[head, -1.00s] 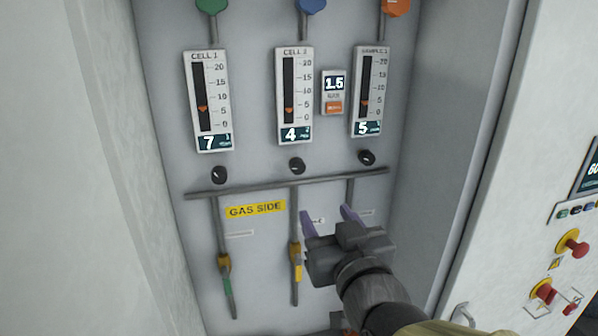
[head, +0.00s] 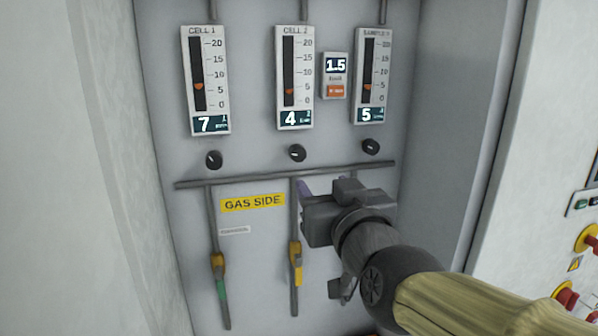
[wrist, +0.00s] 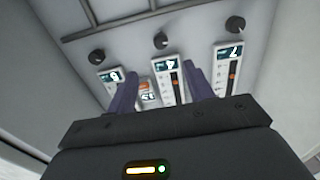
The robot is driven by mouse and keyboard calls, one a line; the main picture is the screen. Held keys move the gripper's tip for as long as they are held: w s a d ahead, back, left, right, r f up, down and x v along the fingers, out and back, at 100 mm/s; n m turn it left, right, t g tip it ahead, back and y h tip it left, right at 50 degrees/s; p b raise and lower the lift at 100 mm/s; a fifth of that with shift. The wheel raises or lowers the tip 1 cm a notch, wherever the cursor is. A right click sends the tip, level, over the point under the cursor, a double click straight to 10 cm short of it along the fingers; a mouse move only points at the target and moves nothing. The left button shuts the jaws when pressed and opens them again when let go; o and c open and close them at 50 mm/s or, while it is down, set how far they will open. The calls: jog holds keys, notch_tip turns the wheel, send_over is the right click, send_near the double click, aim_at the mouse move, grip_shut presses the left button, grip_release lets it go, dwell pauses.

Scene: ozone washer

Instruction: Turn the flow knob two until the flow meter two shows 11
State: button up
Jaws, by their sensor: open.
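Flow knob two (head: 297,153) is the small black middle knob, under the meter marked CELL 2. Flow meter two (head: 295,85) has a dark scale with an orange marker and a display reading 4. My gripper (head: 325,187) is open and empty, below and slightly right of this knob, and apart from it. Its body hides most of its fingers in the head view. In the wrist view, the panel appears upside down. The middle knob (wrist: 160,41) and meter two (wrist: 165,72) lie between the two spread purple fingers (wrist: 163,80), beyond their tips.
The CELL 1 knob (head: 214,160) and the right meter's knob (head: 371,147) flank the middle one. A horizontal pipe (head: 250,178) runs just below the knobs, with vertical pipes beneath. Side walls enclose the panel. Red buttons (head: 566,296) are at far right.

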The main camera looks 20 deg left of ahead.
aim_at(299, 156)
jog(key=x, duration=1.4)
jog(key=shift+w+a+p, duration=0.25)
jog(key=shift+a+p, duration=0.05)
jog(key=c, duration=1)
